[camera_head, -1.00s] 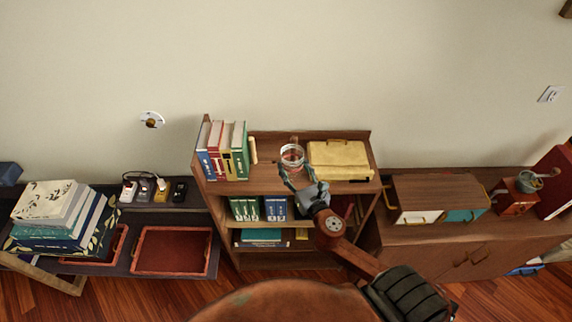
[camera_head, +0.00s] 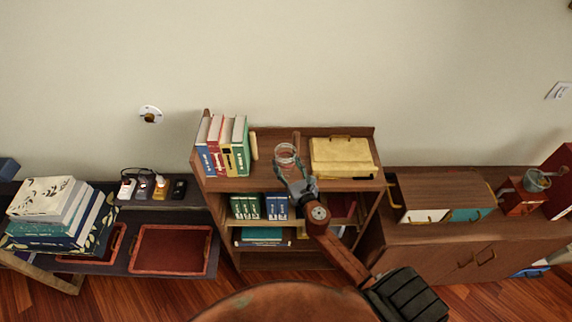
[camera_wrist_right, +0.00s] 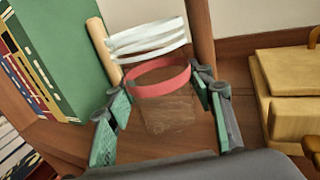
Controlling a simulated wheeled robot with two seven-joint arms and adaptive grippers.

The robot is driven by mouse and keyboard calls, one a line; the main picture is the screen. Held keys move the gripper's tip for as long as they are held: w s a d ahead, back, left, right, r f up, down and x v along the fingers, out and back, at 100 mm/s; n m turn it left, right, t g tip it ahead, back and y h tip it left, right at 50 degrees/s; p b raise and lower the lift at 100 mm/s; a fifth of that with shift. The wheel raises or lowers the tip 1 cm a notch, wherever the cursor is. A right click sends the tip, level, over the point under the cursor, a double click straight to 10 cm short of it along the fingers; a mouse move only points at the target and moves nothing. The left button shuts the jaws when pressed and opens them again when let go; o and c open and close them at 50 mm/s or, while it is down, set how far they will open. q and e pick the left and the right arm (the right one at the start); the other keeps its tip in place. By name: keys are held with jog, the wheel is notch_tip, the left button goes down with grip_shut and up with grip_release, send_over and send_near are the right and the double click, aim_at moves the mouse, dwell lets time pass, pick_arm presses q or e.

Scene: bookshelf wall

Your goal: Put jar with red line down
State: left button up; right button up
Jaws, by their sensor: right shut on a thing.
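A clear glass jar with a red band (camera_wrist_right: 158,76) and a whitish ribbed top stands out between the fingers of my right gripper (camera_wrist_right: 160,95) in the wrist view. The fingers are shut on its sides. In the head view the jar (camera_head: 286,153) is over the top board of the bookshelf (camera_head: 345,184), between the upright books and a yellow box. My right gripper (camera_head: 290,172) reaches it from the front. I cannot tell whether the jar's base touches the board. My left gripper is not in view.
Upright books (camera_head: 224,147) stand to the left on the top board, with a green one (camera_wrist_right: 60,50) close by. A yellow box (camera_head: 343,157) lies to the right. A thin wooden rod (camera_wrist_right: 102,50) and a brown post (camera_wrist_right: 200,35) are behind the jar.

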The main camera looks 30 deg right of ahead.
jog(key=shift+r, duration=0.15)
jog(key=o, duration=1.2)
jog(key=shift+f, duration=0.2)
jog(key=shift+c, duration=0.2)
